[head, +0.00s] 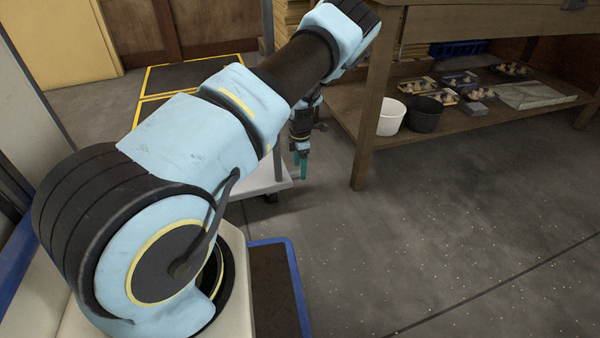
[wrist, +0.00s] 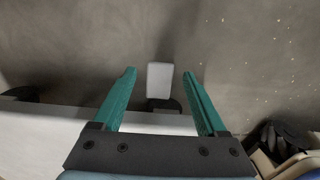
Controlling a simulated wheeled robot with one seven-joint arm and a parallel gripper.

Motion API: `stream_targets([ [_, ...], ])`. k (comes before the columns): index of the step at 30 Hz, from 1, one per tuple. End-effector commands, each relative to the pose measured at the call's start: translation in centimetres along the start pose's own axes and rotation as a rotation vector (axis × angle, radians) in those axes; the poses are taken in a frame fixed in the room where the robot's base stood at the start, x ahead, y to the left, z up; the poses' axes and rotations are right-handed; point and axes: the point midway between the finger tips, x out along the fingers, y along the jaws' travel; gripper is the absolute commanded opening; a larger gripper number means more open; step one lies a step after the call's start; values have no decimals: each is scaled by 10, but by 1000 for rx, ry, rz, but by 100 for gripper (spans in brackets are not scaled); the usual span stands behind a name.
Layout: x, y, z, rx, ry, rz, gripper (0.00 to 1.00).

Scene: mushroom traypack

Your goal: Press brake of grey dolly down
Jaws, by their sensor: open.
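The grey dolly (head: 262,183) stands low on the floor, partly hidden behind my arm in the head view. In the wrist view its pale deck edge (wrist: 60,121) runs across the lower part. The brake (wrist: 159,80) is a light grey tab sticking out past that edge, above a dark caster (wrist: 168,104). I cannot tell whether it is up or down. My gripper (wrist: 158,72) has green fingers spread apart, with the brake showing between them and nothing held. In the head view my gripper (head: 301,166) points down at the dolly's right edge; its height above the brake is unclear.
A wooden workbench (head: 362,120) stands to the right, with a white bucket (head: 391,117), a black bucket (head: 424,114) and several mushroom trays on its lower shelf. A second dark caster (wrist: 20,93) shows at the left. Open concrete floor (head: 450,230) lies in front.

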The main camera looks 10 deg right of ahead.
Motion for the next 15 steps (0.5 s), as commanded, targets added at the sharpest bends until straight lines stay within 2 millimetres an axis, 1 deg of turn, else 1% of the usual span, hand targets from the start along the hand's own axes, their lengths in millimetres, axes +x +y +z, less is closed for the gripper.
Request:
stream_targets([
  [1,6,0,0,1,1,0,75],
  [3,9,0,0,1,1,0,75],
  [12,10,0,0,1,0,1,75],
  [13,10,0,0,1,0,0,74],
  [15,10,0,0,1,0,0,66],
])
